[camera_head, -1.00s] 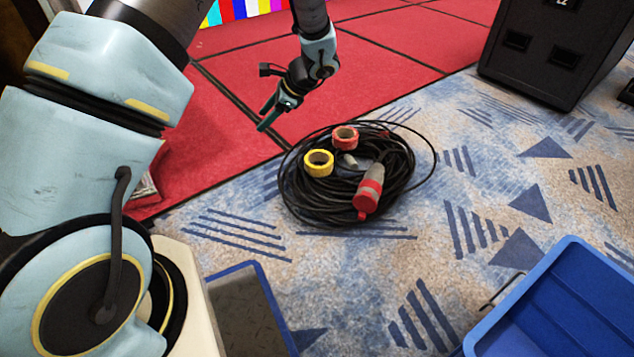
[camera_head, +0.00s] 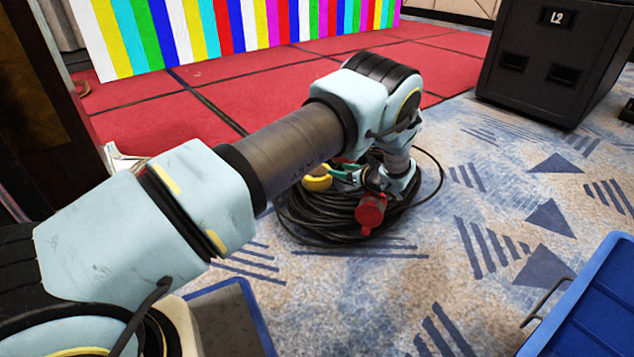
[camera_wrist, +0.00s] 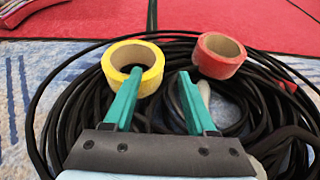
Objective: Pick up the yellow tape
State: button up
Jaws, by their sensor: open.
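The yellow tape (camera_wrist: 149,57) is a roll lying on the coiled black cable. In the wrist view it is at the upper middle, just beyond the left fingertip. My gripper (camera_wrist: 160,82) is open, with green fingers pointing toward the coil. The left fingertip overlaps the roll's near rim and hole in the picture; I cannot tell whether it touches. In the head view only part of the yellow tape (camera_head: 318,182) shows, as my arm hides the rest.
A red tape roll (camera_wrist: 219,56) lies on the coil right of the yellow one. The black cable coil (camera_head: 310,222) with a red plug (camera_head: 370,212) rests on patterned carpet. A blue crate (camera_head: 590,310) is at lower right, a black case (camera_head: 545,70) at upper right.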

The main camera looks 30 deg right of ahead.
jog(key=b+x, duration=0.2)
jog(key=x, duration=0.3)
jog(key=shift+w+a+f+b, duration=0.1)
jog(key=shift+w+f+b, duration=0.15)
jog(key=shift+w+b, duration=0.05)
jog(key=shift+w, duration=0.3)
grip_shut()
jog(key=shift+s, duration=0.1)
dwell(0.8)
